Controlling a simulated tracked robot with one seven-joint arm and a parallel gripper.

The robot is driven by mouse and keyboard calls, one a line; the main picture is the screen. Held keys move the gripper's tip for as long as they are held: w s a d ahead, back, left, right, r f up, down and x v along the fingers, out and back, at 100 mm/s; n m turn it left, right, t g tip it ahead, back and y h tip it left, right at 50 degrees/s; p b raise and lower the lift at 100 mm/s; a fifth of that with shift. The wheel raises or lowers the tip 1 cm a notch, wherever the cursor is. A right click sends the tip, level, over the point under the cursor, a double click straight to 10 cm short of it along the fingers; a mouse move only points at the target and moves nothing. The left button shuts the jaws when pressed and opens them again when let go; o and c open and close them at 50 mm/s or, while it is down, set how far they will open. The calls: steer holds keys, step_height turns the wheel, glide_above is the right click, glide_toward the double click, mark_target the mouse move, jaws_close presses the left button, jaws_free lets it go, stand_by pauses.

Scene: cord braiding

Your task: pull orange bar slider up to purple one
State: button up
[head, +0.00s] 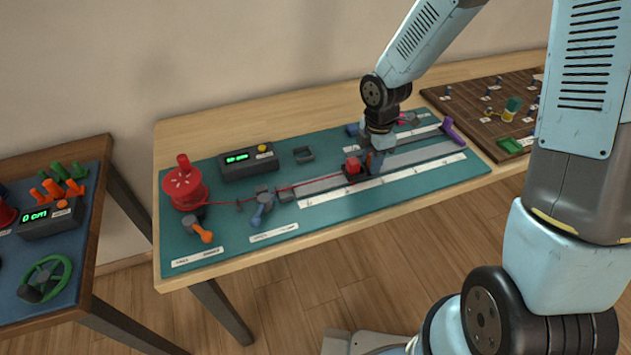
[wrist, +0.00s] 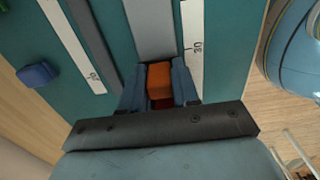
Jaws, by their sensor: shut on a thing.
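My gripper (head: 372,160) is over the front rail on the teal board, near its middle. In the wrist view its fingers (wrist: 159,82) are shut on the orange bar (wrist: 159,77), one finger on each side. A dark red part (wrist: 161,103) shows just behind the bar; the red block (head: 353,167) sits beside the gripper on the rail in the head view. The purple slider (head: 451,130) stands at the right end of the rail area, well apart from my gripper. The wrist view does not show it.
A red cord (head: 310,184) runs from the red spool (head: 184,186) toward the red block. A white scale (head: 420,172) lies along the front rail; its "30" mark is near the fingers. A blue block (wrist: 37,75) stands behind. The grey rail (head: 425,153) toward the purple slider looks clear.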

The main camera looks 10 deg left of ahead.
mark_target(455, 144)
steer(key=shift+w+d, duration=0.95)
steer(key=shift+d, duration=0.45)
steer(key=shift+w+d, duration=0.9)
steer(key=shift+d, duration=0.5)
steer(key=shift+w+d, duration=0.95)
steer(key=shift+d, duration=0.45)
steer(key=shift+w+d+r, duration=0.1)
steer(key=shift+w+d, duration=1.45)
steer(key=shift+d, duration=0.95)
steer(key=shift+w+d+f, duration=0.1)
steer(key=shift+w+d, duration=1.5)
steer(key=shift+d, duration=0.95)
steer(key=shift+w+d+r, duration=0.1)
steer(key=shift+w+d, duration=1.45)
steer(key=shift+d, duration=0.95)
steer(key=o, duration=0.9)
steer(key=shift+o, duration=0.2)
steer(key=shift+d, duration=0.1)
steer(key=shift+s+d, duration=0.15)
